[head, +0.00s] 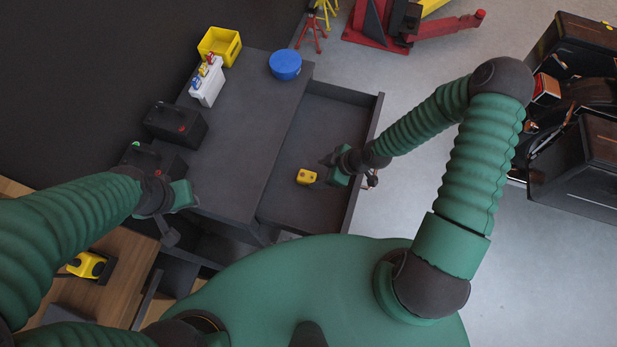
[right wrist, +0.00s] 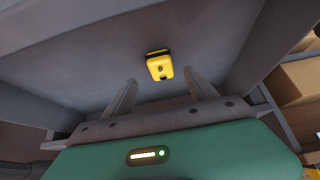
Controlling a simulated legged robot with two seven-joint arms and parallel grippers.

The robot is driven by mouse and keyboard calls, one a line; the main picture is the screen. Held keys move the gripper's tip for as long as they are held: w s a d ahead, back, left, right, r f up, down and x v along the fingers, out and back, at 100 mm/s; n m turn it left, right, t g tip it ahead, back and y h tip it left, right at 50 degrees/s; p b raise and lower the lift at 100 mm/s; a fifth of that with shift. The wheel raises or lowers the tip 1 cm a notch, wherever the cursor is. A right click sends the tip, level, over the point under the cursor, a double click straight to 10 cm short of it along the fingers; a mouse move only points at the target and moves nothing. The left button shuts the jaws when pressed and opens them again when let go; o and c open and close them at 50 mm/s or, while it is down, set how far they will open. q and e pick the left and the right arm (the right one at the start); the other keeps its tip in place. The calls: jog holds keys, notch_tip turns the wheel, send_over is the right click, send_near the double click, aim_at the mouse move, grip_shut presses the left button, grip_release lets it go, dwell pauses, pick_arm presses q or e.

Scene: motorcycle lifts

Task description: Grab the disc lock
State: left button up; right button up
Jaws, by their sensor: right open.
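The disc lock (head: 306,176) is a small yellow block with dark marks, lying on the floor of the open grey drawer (head: 284,208). In the right wrist view the disc lock (right wrist: 160,66) sits beyond the fingertips, roughly centred between them, with a dark strip along its far edge. My right gripper (head: 343,173) is over the drawer, just right of the disc lock. In the right wrist view its two fingers (right wrist: 162,92) are apart with nothing between them. My left gripper (head: 178,217) is near the front left corner of the workbench; its jaw gap is unclear.
Drawer walls surround the disc lock. A yellow-black item (head: 88,265) lies on a wooden surface at left.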

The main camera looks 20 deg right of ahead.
aim_at(309, 176)
jog(key=a+f, duration=0.1)
jog(key=w+a+f, duration=0.1)
jog(key=a, duration=0.1)
jog(key=shift+a+f, duration=0.2)
jog(key=shift+f, duration=0.2)
jog(key=f, duration=0.1)
jog(key=w+d+f, duration=0.1)
jog(key=shift+f, duration=0.35)
jog(key=shift+d, duration=0.1)
jog(key=shift+a+r, duration=0.15)
jog(key=shift+a, duration=0.4)
jog(key=c, duration=0.5)
jog(key=shift+a, duration=0.2)
jog(key=shift+c, duration=2.5)
jog(key=shift+d, duration=0.25)
grip_shut()
jog(key=shift+s+d, duration=0.1)
jog(key=shift+d, duration=0.15)
pick_arm(q)
jog(key=shift+s+a+f, duration=0.2)
jog(key=shift+a+f, duration=0.1)
jog(key=shift+a, duration=0.2)
pick_arm(e)
jog(key=shift+a, duration=0.1)
